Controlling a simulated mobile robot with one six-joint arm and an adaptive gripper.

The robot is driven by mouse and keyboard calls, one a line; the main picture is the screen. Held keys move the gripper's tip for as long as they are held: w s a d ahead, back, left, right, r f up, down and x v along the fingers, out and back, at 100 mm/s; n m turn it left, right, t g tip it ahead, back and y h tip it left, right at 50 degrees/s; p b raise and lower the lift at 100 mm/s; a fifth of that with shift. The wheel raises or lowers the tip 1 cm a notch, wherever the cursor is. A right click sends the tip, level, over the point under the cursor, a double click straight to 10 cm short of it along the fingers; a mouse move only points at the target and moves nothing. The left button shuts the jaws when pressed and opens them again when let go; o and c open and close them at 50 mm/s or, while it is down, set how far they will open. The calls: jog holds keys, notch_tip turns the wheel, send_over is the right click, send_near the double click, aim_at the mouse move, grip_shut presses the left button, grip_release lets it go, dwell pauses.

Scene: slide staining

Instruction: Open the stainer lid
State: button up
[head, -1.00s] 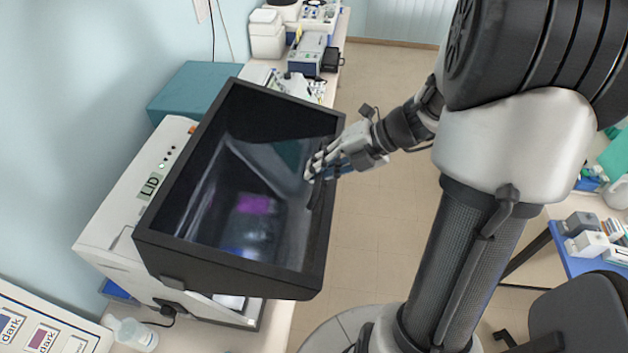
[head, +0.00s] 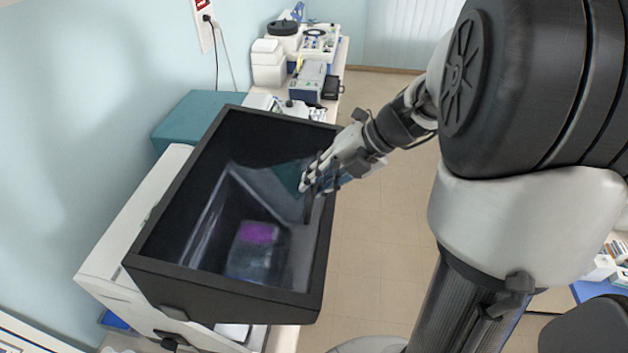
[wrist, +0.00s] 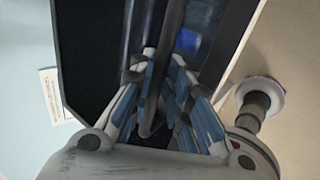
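The stainer lid (head: 215,307) is a black frame around a dark, glossy window. It is raised and tilted back over the white stainer body (head: 112,255). My gripper (head: 308,183) is at the lid's right edge in the head view, by a dark bar-like handle. In the wrist view this lid handle (wrist: 173,25) runs between the blue-padded fingers of my gripper (wrist: 164,75). The fingers lie close along both sides of it and look shut on it; the exact contact is partly hidden.
A teal box (head: 196,114) stands behind the stainer by the wall. White containers (head: 268,62) and bench instruments (head: 308,82) are further back on the bench. The floor (head: 375,235) to the right of the stainer is clear. A dark chair (head: 590,328) is at the lower right.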

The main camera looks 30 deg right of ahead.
jog(key=shift+o, duration=1.2)
jog(key=shift+d, duration=0.1)
jog(key=shift+o, duration=0.2)
jog(key=shift+a, duration=0.2)
jog(key=v, duration=1.2)
